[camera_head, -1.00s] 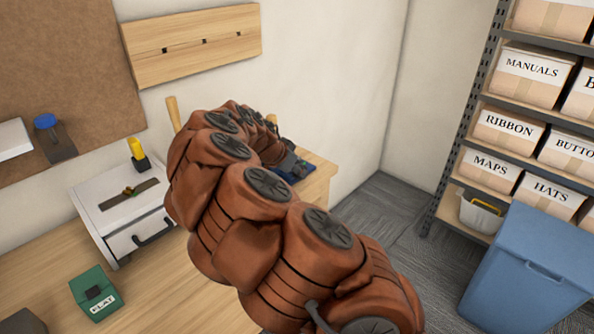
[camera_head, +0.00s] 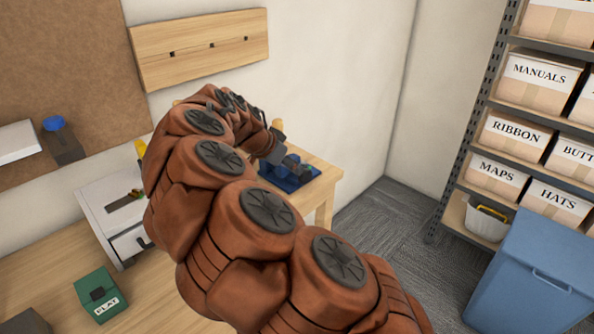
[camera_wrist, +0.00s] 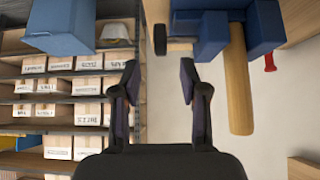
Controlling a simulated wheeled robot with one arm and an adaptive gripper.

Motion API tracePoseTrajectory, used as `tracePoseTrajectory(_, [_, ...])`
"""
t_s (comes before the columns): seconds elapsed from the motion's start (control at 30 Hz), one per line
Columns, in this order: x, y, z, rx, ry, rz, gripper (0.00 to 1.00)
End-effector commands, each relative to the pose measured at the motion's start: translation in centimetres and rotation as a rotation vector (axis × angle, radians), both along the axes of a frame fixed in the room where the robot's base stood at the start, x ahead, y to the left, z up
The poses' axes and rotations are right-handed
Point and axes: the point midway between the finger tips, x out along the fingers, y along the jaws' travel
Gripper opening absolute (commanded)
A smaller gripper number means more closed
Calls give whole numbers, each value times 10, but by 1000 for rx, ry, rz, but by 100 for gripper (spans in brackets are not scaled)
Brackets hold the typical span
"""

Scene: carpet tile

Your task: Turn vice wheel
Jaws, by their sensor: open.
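A blue vice (camera_head: 288,174) sits near the right end of the wooden workbench, partly hidden by my arm in the head view. In the wrist view the vice (camera_wrist: 213,30) shows large at the top, with a wooden rod (camera_wrist: 239,80) in it. A small dark round part, which looks like the vice wheel (camera_wrist: 160,39), shows edge-on at its left side. My gripper (camera_wrist: 159,80) is open and empty, with the wheel just beyond the gap between its fingertips. They look apart. In the head view my gripper (camera_head: 275,146) is beside the vice, its fingers hard to make out.
A white drawer unit (camera_head: 112,210) and a green box (camera_head: 97,293) stand on the bench at left. A wooden peg board (camera_head: 200,45) hangs behind. A shelf of labelled boxes (camera_head: 538,70) and a blue bin (camera_head: 540,275) stand at right. A red part (camera_wrist: 270,62) shows beside the rod.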

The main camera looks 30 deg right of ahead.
Motion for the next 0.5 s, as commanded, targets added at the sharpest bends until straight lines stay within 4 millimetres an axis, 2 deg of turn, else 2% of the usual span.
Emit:
tracePoseTrajectory(0.2, [-3,19,24,-2,-5,4,44])
tracePoseTrajectory(0.5, [-5,24,30,-1,-2,1,44])
